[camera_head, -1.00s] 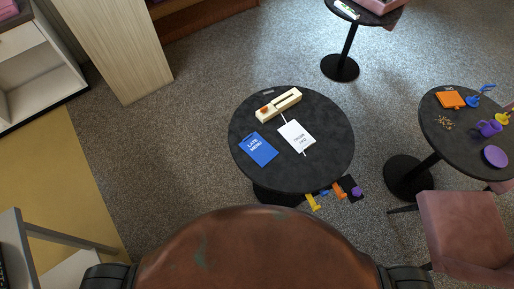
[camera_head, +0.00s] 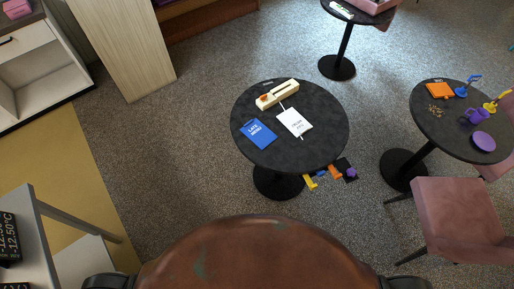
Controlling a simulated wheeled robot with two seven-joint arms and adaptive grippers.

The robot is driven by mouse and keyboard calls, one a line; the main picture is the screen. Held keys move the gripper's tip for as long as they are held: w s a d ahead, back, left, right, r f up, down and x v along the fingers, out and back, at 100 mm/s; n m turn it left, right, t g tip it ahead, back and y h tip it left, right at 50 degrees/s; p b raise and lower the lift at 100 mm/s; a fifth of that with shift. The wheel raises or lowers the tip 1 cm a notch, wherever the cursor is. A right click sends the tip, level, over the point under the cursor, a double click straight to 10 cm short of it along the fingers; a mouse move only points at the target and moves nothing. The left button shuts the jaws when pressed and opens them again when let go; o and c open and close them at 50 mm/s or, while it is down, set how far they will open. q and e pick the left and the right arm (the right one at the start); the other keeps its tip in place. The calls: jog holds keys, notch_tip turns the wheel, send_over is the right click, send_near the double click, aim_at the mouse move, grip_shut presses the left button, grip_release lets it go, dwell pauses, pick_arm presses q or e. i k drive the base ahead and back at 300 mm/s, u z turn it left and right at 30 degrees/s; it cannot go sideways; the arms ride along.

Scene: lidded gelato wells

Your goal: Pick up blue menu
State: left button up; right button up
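The blue menu (camera_head: 258,134) lies flat on the left part of a round dark table (camera_head: 322,140) in front of me, with white lettering that seems to read "LATE MENU". A white menu or card (camera_head: 295,122) lies just right of it on the same table. A cream holder with a slot (camera_head: 278,95) and a small orange-red part lies behind them. Neither of my grippers is in view. Only dark parts of my arms show at the bottom edge.
Several small coloured items (camera_head: 331,173) sit low by the table's front right edge. A second round table (camera_head: 446,128) with purple, yellow and orange items and a pink chair (camera_head: 455,215) stand at the right. A grey stand (camera_head: 62,235) is at the left. Carpet is open between.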

aim_at(257, 133)
jog(key=z, duration=0.65)
jog(key=i, duration=0.85)
jog(key=u, duration=0.75)
jog(key=i, duration=0.4)
jog(key=u, duration=0.4)
